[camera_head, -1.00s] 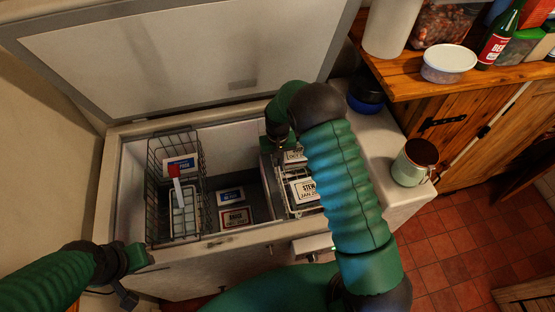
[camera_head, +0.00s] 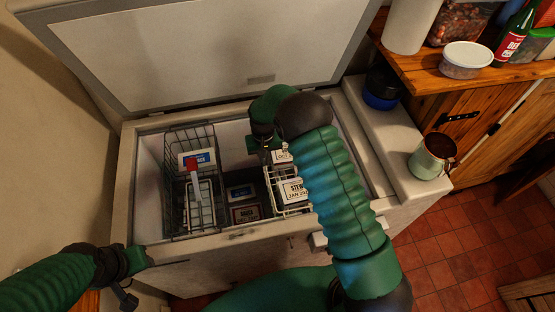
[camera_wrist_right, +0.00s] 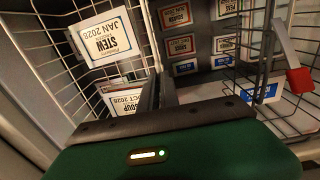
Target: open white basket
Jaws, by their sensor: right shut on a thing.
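The white wire basket (camera_head: 290,211) hangs in the right part of an open chest freezer and holds packs labelled STEW (camera_head: 296,190) and SOUP (camera_wrist_right: 124,101). My right gripper (camera_head: 264,148) is at the basket's left rim, mostly hidden behind its own wrist in the head view. In the right wrist view my right gripper (camera_wrist_right: 160,92) is shut on the rim, with the white basket (camera_wrist_right: 60,92) on the left. My left gripper (camera_head: 138,262) is by the freezer's front left corner, apart from the white basket; its jaw opening is unclear.
A dark wire basket (camera_head: 168,160) with packs and a red-ended scoop (camera_head: 193,178) hangs at the left. Labelled packs (camera_head: 242,203) lie on the freezer floor between the baskets. The lid (camera_head: 200,50) stands open. A mug (camera_head: 432,158) and blue container (camera_head: 382,90) stand at right.

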